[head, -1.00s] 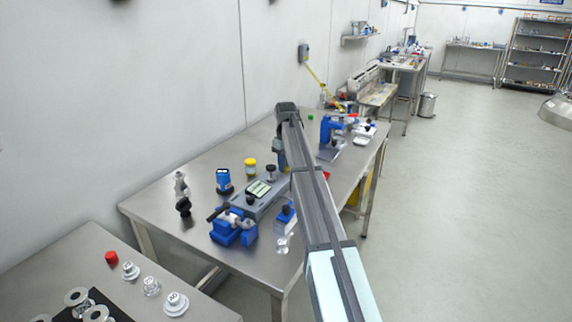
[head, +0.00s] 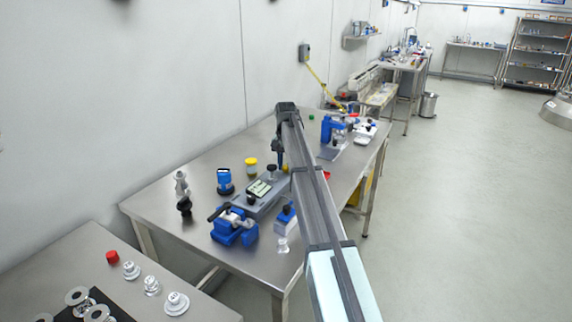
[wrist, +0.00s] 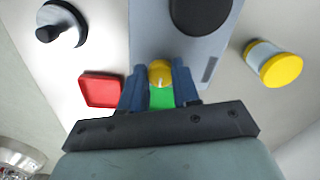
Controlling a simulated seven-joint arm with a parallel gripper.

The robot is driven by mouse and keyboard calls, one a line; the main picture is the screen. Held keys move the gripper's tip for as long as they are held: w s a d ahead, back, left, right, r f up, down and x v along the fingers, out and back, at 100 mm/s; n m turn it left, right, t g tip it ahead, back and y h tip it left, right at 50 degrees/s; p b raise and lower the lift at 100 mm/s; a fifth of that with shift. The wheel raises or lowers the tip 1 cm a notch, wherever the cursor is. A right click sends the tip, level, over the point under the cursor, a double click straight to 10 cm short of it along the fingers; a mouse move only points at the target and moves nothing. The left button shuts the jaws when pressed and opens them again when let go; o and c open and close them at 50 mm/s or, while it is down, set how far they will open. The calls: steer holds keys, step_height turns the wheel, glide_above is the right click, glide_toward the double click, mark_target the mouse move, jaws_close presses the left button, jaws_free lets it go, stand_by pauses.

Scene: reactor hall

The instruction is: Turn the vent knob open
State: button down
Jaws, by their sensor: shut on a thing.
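The vent knob appears to be the small yellow knob (wrist: 160,72) with a pale pointer mark, on the grey instrument body (wrist: 147,38) in the wrist view. A green patch (wrist: 162,98) shows just below it. My gripper (wrist: 159,84) has its two blue fingers on either side of the knob and is shut on it. The pale mark points roughly down the picture, towards the green patch. In the head view my gripper (head: 278,150) is over the far end of the grey instrument (head: 262,188), and my arm hides part of that area.
A red square dish (wrist: 101,90) lies left of the gripper, and a yellow-capped jar (wrist: 273,63) stands to the right. A black round knob (wrist: 201,10) sits on the instrument. A blue press (head: 333,135) and a blue clamp device (head: 234,228) stand on the bench (head: 160,215).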

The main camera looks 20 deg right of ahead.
mark_target(285, 166)
steer(key=m, duration=0.4)
steer(key=shift+w+m, duration=0.1)
steer(key=shift+m, duration=2.5)
steer(key=c, duration=0.8)
jaws_free()
steer(key=shift+a, duration=0.1)
step_height(285, 166, up, 14)
steer(key=shift+f, duration=0.1)
